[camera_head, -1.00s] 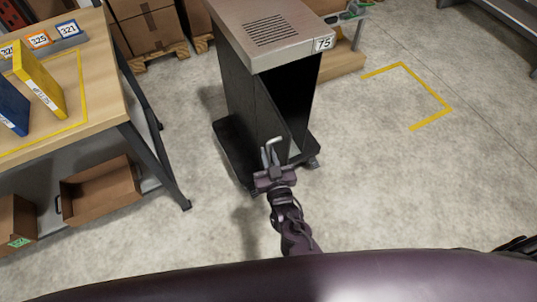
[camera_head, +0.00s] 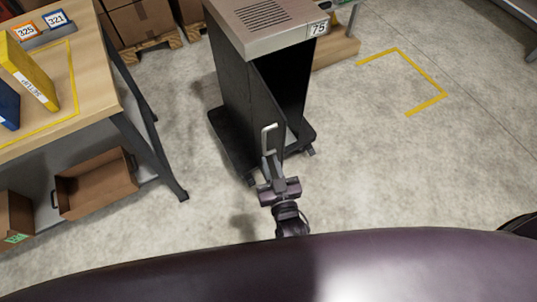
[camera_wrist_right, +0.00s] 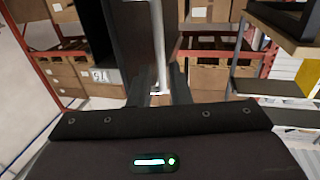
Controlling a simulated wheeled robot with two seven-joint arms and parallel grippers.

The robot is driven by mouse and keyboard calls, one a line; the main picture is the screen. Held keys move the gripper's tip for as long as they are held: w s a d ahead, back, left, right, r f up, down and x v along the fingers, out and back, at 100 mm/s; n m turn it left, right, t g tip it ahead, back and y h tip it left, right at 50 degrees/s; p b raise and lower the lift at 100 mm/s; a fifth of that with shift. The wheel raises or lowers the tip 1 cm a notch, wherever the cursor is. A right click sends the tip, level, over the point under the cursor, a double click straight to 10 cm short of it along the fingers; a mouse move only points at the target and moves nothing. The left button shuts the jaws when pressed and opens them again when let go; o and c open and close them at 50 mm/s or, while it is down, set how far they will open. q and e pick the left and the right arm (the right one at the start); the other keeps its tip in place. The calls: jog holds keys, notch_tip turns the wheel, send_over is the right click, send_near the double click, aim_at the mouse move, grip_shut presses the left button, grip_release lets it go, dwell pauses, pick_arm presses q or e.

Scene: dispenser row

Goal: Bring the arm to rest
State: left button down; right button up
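My right gripper (camera_head: 268,165) is low in front of the black cabinet, at the pale door handle (camera_head: 267,138). In the right wrist view the handle (camera_wrist_right: 160,45) runs upright between two dark fingers (camera_wrist_right: 159,88), with gaps on both sides, so the gripper looks open. Whether it touches the handle is unclear. The handle is on the dark door (camera_head: 273,105), which stands ajar. My left gripper is not in view.
The cabinet (camera_head: 235,95) has a grey top labelled 75. A table (camera_head: 100,85) at left bears yellow and blue binders; an open cardboard box (camera_head: 95,188) is on its lower shelf. Floor at right is clear around a yellow corner marking (camera_head: 443,95).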

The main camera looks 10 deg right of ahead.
dwell(0.5)
jog(key=s+d+f+n+g, duration=0.15)
jog(key=s+f+g, duration=0.3)
jog(key=f, duration=0.65)
jog(key=s+d+f+g, duration=0.3)
jog(key=s+f, duration=0.2)
jog(key=f, duration=0.6)
jog(key=s+d+f+g+h, duration=0.1)
jog(key=s+d+f+g, duration=0.3)
jog(key=s, duration=0.7)
jog(key=s+d+f+g, duration=0.5)
jog(key=s+d+f, duration=0.3)
jog(key=s+f, duration=0.3)
jog(key=shift+s+h, duration=0.2)
jog(key=shift+h, duration=0.2)
jog(key=shift+w+g, duration=0.1)
jog(key=shift+g, duration=0.15)
